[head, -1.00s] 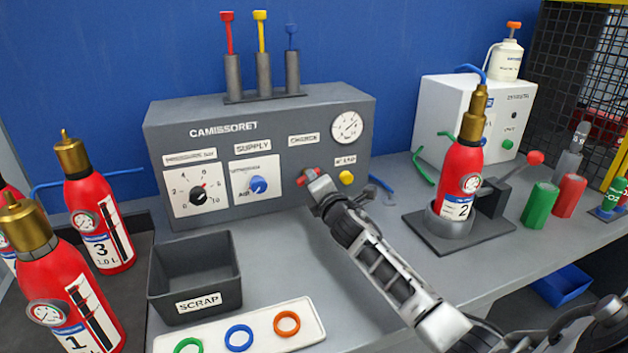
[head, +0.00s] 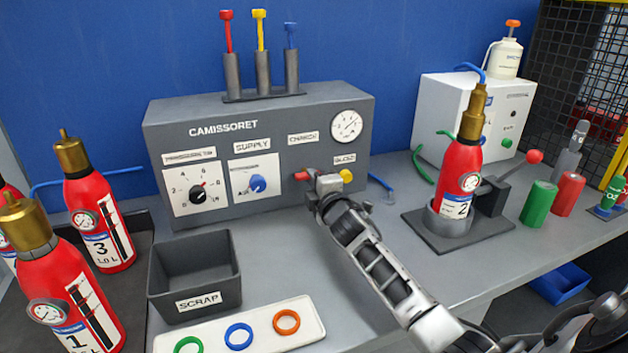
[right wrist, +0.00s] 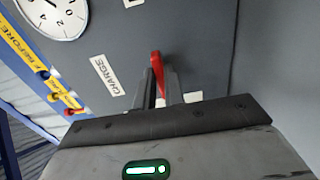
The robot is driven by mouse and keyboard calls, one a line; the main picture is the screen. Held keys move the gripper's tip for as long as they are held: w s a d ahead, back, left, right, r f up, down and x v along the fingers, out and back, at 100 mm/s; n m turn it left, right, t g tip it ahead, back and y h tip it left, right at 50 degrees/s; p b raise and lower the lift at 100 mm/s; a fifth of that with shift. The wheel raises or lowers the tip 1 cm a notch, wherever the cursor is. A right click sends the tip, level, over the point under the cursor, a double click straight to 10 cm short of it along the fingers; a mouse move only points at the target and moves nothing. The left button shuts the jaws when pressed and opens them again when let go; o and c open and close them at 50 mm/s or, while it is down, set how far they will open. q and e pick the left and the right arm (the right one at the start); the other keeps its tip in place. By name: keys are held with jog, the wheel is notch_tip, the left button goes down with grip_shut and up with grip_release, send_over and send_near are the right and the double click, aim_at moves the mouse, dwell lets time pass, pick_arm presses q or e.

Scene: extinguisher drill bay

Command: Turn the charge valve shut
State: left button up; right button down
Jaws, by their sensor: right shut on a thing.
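The charge valve's red handle (head: 301,176) is on the front of the grey panel, below the CHARGE label (head: 303,138). It points sideways in the head view, its left end showing past my gripper. My right gripper (head: 322,182) is at the panel face, shut on this handle. In the right wrist view the red handle (right wrist: 156,66) stands between the two fingers (right wrist: 158,88), its tip showing beyond them. The valve's base is mostly hidden by the gripper. My left gripper is not in view.
A yellow button (head: 346,175) sits just right of the gripper, and a blue supply knob (head: 257,184) is to the left. A gauge (head: 346,125) is above. Extinguisher 2 (head: 459,170) stands in a holder at right. A SCRAP bin (head: 196,274) is at front left.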

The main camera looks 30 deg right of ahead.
jog(key=c, duration=1.5)
grip_release()
jog(key=shift+s, duration=0.1)
jog(key=v, duration=1.5)
jog(key=shift+s+a+b, duration=0.2)
jog(key=shift+s+b, duration=0.2)
